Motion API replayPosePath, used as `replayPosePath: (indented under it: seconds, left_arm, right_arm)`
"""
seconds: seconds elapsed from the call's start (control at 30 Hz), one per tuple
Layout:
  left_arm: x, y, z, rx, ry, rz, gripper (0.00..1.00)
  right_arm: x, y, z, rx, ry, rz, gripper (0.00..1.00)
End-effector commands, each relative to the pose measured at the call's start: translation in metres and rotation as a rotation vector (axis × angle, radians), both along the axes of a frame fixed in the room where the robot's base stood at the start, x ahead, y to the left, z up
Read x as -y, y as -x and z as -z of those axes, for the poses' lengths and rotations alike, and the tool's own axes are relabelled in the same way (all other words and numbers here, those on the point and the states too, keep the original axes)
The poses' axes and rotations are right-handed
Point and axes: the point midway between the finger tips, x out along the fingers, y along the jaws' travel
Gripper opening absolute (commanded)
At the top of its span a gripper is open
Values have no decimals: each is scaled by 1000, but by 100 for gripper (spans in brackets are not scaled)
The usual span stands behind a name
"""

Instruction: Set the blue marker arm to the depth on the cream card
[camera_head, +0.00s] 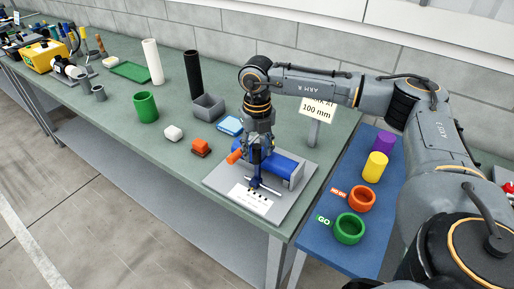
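The cream card (316,113) on a grey post behind the fixture reads "100 mm"; its upper line is partly hidden by my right arm. The fixture has a grey base plate (222,178), a blue body (280,165) and a white scale plate (250,198) with small dark marks. The blue marker arm seems to be the dark blue upright piece with a crossbar (263,184) at the front. An orange cylinder (235,157) sticks out at the left. My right gripper (258,153) points down at the blue piece; its fingers are too small to read. My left gripper is out of view.
A blue mat (325,238) at the right bears green and orange rings and yellow and purple cylinders. White and orange-brown blocks, a green cup (146,107), grey bin (208,108) and tall tubes stand left. Green tabletop is clear between them.

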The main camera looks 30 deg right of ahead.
Motion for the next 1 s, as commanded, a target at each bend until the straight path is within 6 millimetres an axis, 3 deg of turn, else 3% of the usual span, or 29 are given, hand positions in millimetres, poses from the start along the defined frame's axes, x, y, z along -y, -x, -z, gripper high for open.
replayPosePath:
  seconds: [0.03, 0.2, 0.87, 0.9, 1.0]
  left_arm:
    - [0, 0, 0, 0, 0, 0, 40]
    - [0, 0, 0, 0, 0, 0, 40]
    - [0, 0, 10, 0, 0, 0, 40]
    - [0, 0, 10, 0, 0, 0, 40]
    - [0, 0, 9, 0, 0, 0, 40]
  right_arm:
    - [0, 0, 0, 0, 0, 0, 34]
    - [0, 0, 0, 0, 0, 0, 0]
    - [-4, -11, -1, 6, -1, -1, 0]
    - [-4, -11, -1, 6, -2, -1, 30]
    - [-4, -10, -1, 5, -1, -1, 47]
